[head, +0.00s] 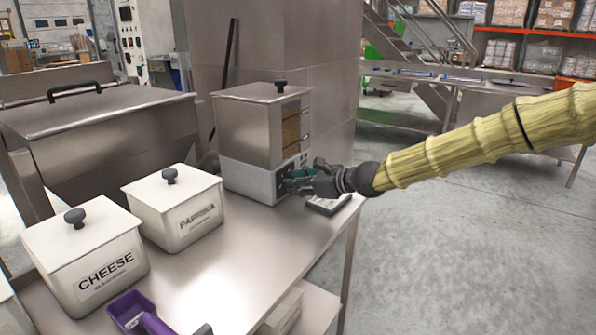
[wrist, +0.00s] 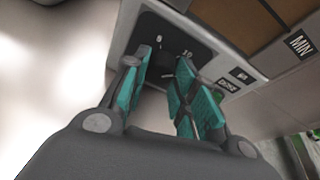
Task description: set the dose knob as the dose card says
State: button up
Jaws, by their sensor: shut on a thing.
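The dose knob (wrist: 167,66) is a dark knob on a black dial plate (wrist: 190,46) with white numerals, of which a 10 is readable. My gripper (wrist: 162,76) is shut on the knob, with one teal finger pad on each side of it. The pointer and its setting cannot be made out. In the head view my gripper (head: 290,184) reaches in from the right to the white front of the steel-topped dispenser (head: 262,112), and its fingers hide the knob. A small label reading DOSE (wrist: 228,85) sits beside the dial. I cannot make out a readable dose card.
A dark flat item (head: 328,205) lies on the steel table (head: 245,262) below my gripper. White lidded bins marked PAPRIKA (head: 180,235) and CHEESE (head: 85,272) stand to the left. A purple scoop (head: 137,312) lies at the front. Open floor is at the right.

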jog(key=shift+w+d+r+m+g+p, duration=0.15)
jog(key=shift+m+p, duration=0.3)
jog(key=shift+p, duration=1.45)
jog(key=shift+s+a+r+m+g+p, duration=0.1)
jog(key=shift+r+m+g+p, duration=0.25)
jog(key=shift+p, duration=1.5)
jog(key=m+p, duration=0.1)
jog(key=p, duration=0.3)
jog(key=m+y+p, duration=0.1)
jog(key=p, duration=0.3)
jog(key=shift+w+d+f+g+y, duration=0.1)
jog(key=shift+w+f+g+y, duration=0.05)
jog(key=shift+f+g+y, duration=0.2)
jog(key=m+g+p, duration=0.1)
jog(key=m+p, duration=0.1)
jog(key=p, duration=0.1)
jog(key=shift+w+d+m+y, duration=0.1)
jog(key=shift+m+y, duration=0.2)
jog(key=shift+y, duration=0.05)
jog(key=shift+f+m+g+y+p, duration=0.2)
jog(key=shift+m+y+p, duration=0.15)
jog(key=shift+m, duration=0.3)
jog(key=shift+f+m+g+y+p, duration=0.15)
jog(key=shift+m+y+p, duration=0.2)
jog(key=shift+m, duration=0.3)
jog(key=o, duration=1)
jog(key=shift+w, duration=0.1)
jog(key=shift+o, duration=0.2)
